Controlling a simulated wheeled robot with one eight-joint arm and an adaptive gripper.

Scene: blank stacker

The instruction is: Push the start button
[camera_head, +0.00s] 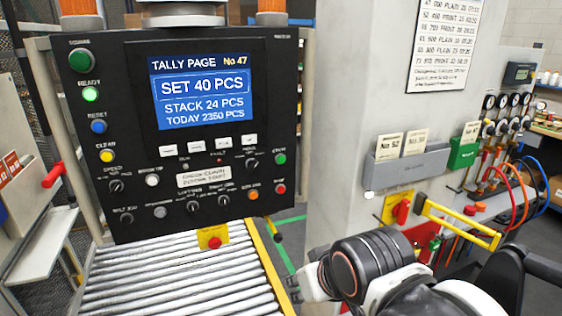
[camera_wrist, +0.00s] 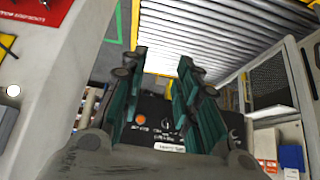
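The black control panel (camera_head: 215,130) stands at the left of the head view, with a lit screen reading SET 40 PCS. A green button (camera_head: 280,159) on its right edge looks like the start button; its small label is hard to read. A red button (camera_head: 280,189) sits just below it. My gripper (camera_wrist: 162,60) is open and empty in the wrist view, its two teal-padded fingers apart. Part of the panel (camera_wrist: 158,108) shows upside down between and behind the fingers, with an orange button (camera_wrist: 140,119). The green button cannot be made out there.
A roller conveyor (camera_head: 165,275) runs below the panel, with a yellow box with a red knob (camera_head: 213,238) beside it. A pale column (camera_head: 345,130) stands right of the panel, carrying card holders (camera_head: 408,165), a red switch (camera_head: 401,211) and a yellow bar (camera_head: 460,222).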

